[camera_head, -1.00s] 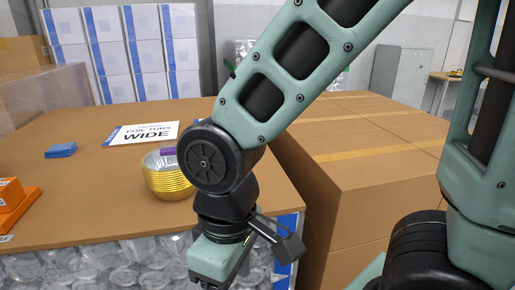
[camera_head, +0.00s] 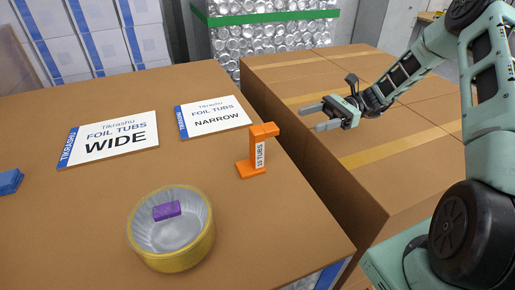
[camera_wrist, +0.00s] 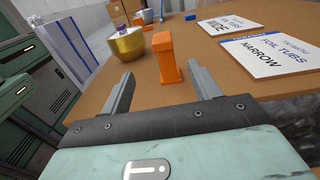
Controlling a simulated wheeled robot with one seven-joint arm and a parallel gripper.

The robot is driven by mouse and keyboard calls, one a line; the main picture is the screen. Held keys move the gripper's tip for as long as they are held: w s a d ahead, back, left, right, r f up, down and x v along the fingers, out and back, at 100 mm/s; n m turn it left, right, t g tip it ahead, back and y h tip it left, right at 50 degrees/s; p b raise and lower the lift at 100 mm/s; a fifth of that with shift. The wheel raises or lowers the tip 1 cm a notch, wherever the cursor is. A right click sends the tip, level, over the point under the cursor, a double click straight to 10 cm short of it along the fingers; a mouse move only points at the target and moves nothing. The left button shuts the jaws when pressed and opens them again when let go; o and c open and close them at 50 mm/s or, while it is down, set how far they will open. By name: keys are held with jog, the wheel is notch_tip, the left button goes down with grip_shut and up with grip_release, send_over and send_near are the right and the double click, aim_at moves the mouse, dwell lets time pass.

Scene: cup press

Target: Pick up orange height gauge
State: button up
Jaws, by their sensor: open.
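The orange height gauge (camera_head: 259,152) stands upright on the brown table, near its right edge, with a "10 TUBS" label on its post. My gripper (camera_head: 318,117) is open and empty, to the right of the gauge and apart from it, over the cardboard boxes. In the wrist view the gauge (camera_wrist: 166,58) stands ahead, lined up between the open fingers of my gripper (camera_wrist: 160,92) but beyond their tips.
A stack of gold foil tubs (camera_head: 172,232) with a purple block (camera_head: 167,211) inside stands front left of the gauge. Signs reading WIDE (camera_head: 110,138) and NARROW (camera_head: 213,116) lie behind. Cardboard boxes (camera_head: 330,170) adjoin the table's right side.

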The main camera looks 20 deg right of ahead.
jog(key=p, duration=0.4)
send_near(262, 130)
jog(key=a, duration=0.5)
jog(key=shift+w+a+f+p, duration=0.3)
jog(key=shift+a+p, duration=0.05)
jog(key=a+p, duration=0.3)
jog(key=a, duration=0.1)
jog(key=shift+a, duration=0.35)
jog(key=shift+a+f, duration=0.2)
jog(key=shift+a, duration=0.1)
grip_shut()
